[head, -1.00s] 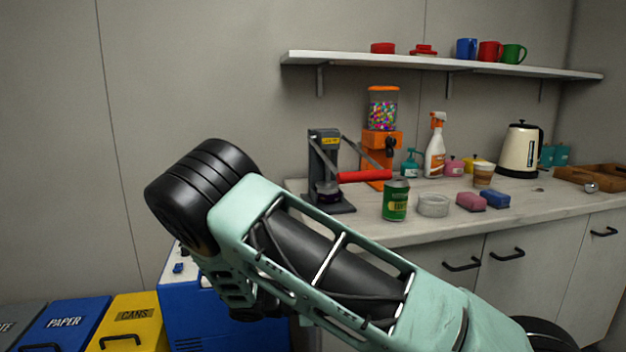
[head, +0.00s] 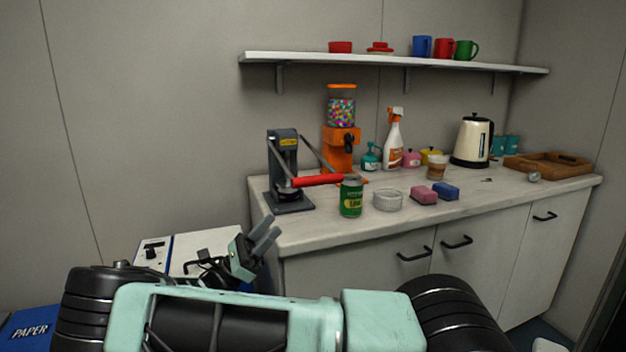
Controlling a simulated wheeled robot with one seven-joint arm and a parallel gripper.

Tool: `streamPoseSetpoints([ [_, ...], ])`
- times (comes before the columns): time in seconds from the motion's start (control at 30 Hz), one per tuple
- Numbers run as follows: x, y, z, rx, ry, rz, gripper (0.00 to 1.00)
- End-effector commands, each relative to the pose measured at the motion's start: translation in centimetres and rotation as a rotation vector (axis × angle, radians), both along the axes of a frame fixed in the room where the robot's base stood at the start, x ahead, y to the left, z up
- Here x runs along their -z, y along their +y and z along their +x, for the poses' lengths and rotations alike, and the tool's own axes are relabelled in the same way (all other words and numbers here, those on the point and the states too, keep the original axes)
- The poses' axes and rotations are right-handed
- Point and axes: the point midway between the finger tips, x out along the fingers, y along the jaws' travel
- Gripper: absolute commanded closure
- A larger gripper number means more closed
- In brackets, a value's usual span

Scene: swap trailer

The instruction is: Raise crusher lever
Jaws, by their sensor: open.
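The can crusher (head: 285,165) is a dark grey upright press at the left end of the counter. Its lever has a red handle (head: 318,181) that is low, sticking out to the right at about the height of the can's top. My gripper (head: 268,236) is left of the counter's front-left corner, lower than the crusher and apart from it. Its two grey fingers point up and right with a gap between them, and it looks empty. A green can (head: 351,197) stands upright on the counter, just right of the crusher and near the handle's end.
On the counter (head: 310,235) are a candy dispenser (head: 341,130), a clear round dish (head: 388,200), sponges (head: 424,195), a spray bottle (head: 393,140) and a kettle (head: 472,140). A shelf (head: 390,60) with mugs hangs above. A white-topped machine (head: 205,245) stands left of the counter.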

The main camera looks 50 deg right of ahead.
Motion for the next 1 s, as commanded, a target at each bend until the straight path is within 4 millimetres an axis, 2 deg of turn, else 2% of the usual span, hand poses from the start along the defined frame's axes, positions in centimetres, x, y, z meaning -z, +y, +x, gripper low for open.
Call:
streamPoseSetpoints([
  [0.1,-2.0,-1.5,-1.0,0.003,0.0,0.001,0.57],
  [0.6,-8.8,-7.3,-4.9,0.003,0.0,0.003,0.57],
  [0.8,-10.2,-8.5,-5.7,0.002,0.0,0.004,0.57],
  [1.0,-10.5,-8.8,-5.8,0.0,0.0,0.002,0.57],
])
